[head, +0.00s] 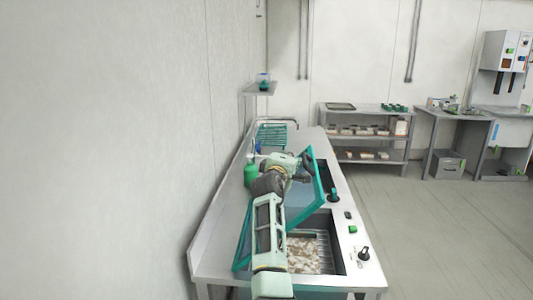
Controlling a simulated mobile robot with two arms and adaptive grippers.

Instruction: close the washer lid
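The washer lid (301,203) is a bluish panel with a teal frame. It stands tilted open over the washer (356,268), which is set in a long steel counter. The open basin below it shows a ribbed rack and a mottled brown-white load (303,254). My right arm comes up from the bottom and crosses in front of the lid, hiding part of it. My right gripper (306,168) is at the lid's raised far edge. I cannot tell whether it touches the lid or how its fingers stand. My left gripper is not in view.
A green bottle (251,175) stands on the counter left of my arm, near the wall. A teal rack (272,135) is at the counter's far end. A black knob (364,254) and green button (353,229) are on the right strip. Open floor lies to the right.

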